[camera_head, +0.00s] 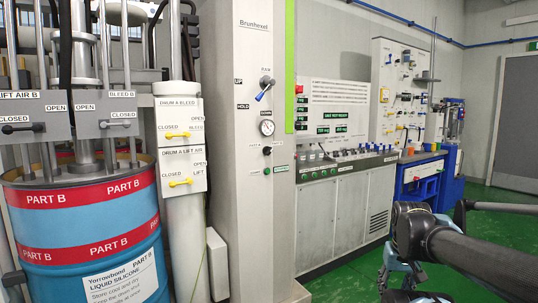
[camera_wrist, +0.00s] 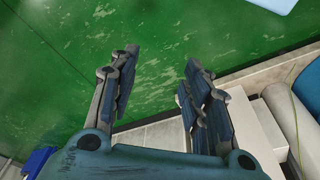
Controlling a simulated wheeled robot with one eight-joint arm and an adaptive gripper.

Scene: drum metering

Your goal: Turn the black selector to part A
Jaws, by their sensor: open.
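In the head view, the black selector (camera_head: 267,150) is a small knob on the pale Brunhexel cabinet (camera_head: 238,200), below a round gauge (camera_head: 267,128). Small labels sit beside it, too small to read surely, and its pointing direction is hard to tell. My gripper (camera_wrist: 161,75) is open and empty in the wrist view, over green floor and a pale ledge. The selector does not show in the wrist view. In the head view my arm is at the lower right, well apart from the selector.
A blue-handled lever (camera_head: 264,92) is above the gauge; a green button (camera_head: 267,171) is below the selector. A red-and-blue Part B drum (camera_head: 85,225) and yellow-handled Drum A valves (camera_head: 180,134) stand left. A control console (camera_head: 345,200) stands right. Green floor is open at lower right.

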